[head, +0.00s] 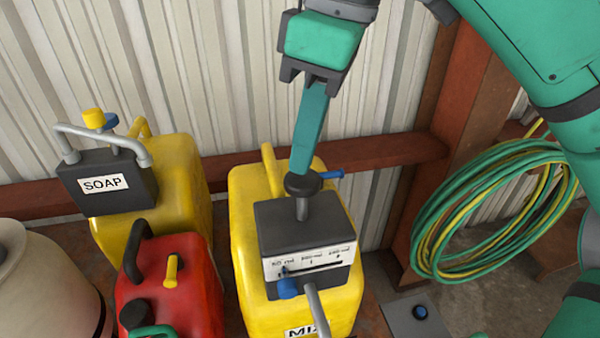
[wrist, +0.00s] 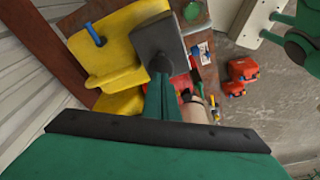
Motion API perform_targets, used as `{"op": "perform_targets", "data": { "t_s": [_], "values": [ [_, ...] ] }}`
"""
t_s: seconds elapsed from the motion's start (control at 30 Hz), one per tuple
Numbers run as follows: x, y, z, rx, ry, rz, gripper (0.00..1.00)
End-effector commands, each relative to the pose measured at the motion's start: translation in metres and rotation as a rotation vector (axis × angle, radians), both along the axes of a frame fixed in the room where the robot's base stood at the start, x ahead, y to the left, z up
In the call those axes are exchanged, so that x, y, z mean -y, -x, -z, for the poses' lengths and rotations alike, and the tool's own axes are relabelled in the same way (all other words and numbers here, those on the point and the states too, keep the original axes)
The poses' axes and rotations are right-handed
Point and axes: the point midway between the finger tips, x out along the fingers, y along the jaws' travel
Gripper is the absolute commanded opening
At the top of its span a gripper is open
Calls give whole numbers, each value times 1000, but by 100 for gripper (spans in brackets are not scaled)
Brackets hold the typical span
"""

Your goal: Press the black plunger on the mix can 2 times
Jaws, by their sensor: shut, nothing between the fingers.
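The yellow mix can (head: 245,240) stands in the middle of the head view, with a dark dispenser box (head: 285,222) on top and a scale on its front. The black plunger (head: 303,184) stands up from the box on a grey stem. My gripper (head: 302,168) is shut and empty, pointing down, its tips at the plunger's knob. They look to touch it, but a small gap cannot be ruled out. In the wrist view the fingers (wrist: 162,85) reach toward the dark box (wrist: 158,40) of the yellow can (wrist: 108,62); the tips cover much of the plunger.
A yellow soap can (head: 180,190) with a dark box labelled SOAP stands left. A red can (head: 190,275) stands in front of it, with a pale container (head: 45,290) at the left edge. A green-yellow hose coil (head: 430,235) hangs right. A corrugated wall is behind.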

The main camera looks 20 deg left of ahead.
Motion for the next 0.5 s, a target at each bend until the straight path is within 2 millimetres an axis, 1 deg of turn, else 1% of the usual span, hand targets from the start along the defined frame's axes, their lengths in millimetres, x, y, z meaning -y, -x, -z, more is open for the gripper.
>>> {"op": "perform_targets", "data": {
  "t_s": [0.17,0.5],
  "values": [
    [0,0,-9,2,1,2,0],
    [0,0,-39,1,1,2,0]
  ]
}}
